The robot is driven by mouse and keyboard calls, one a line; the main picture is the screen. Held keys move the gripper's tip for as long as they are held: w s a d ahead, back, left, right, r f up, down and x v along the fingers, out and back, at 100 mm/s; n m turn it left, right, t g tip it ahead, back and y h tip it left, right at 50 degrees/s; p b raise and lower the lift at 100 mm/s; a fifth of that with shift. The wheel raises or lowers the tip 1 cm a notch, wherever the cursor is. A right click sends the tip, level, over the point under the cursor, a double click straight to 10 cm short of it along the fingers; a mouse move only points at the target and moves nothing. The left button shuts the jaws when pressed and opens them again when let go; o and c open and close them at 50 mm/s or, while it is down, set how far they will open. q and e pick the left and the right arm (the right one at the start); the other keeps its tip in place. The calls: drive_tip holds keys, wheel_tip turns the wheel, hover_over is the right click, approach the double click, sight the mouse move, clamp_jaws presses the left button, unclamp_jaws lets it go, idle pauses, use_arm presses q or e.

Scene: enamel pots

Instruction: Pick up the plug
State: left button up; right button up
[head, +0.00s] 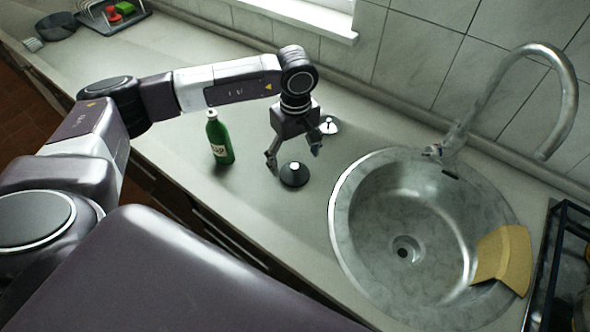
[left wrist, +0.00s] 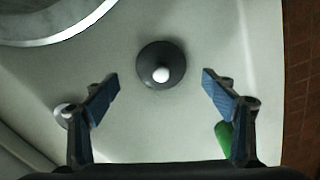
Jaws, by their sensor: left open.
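The plug (head: 294,175), a dark round disc with a small white knob, lies on the worktop left of the sink. My left gripper (head: 294,154) is open and points down just above it, with nothing between the fingers. In the left wrist view the plug (left wrist: 150,53) sits centred, slightly beyond the open fingertips of my left gripper (left wrist: 161,83). My right gripper is not in view.
A green bottle (head: 219,140) stands left of the gripper; its green side shows in the wrist view (left wrist: 223,135). A small pale round item (head: 329,127) is behind the right finger. The round sink (head: 345,235) holds a yellow cloth-like piece (head: 503,257) at its right rim.

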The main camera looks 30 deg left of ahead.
sight(295, 165)
use_arm(q)
drive_tip(key=shift+s+f+p, duration=0.1)
drive_tip(key=shift+f+p, duration=0.5)
drive_tip(key=shift+f, duration=1.3)
drive_tip(key=c, duration=1.2)
drive_tip(key=shift+r, duration=0.2)
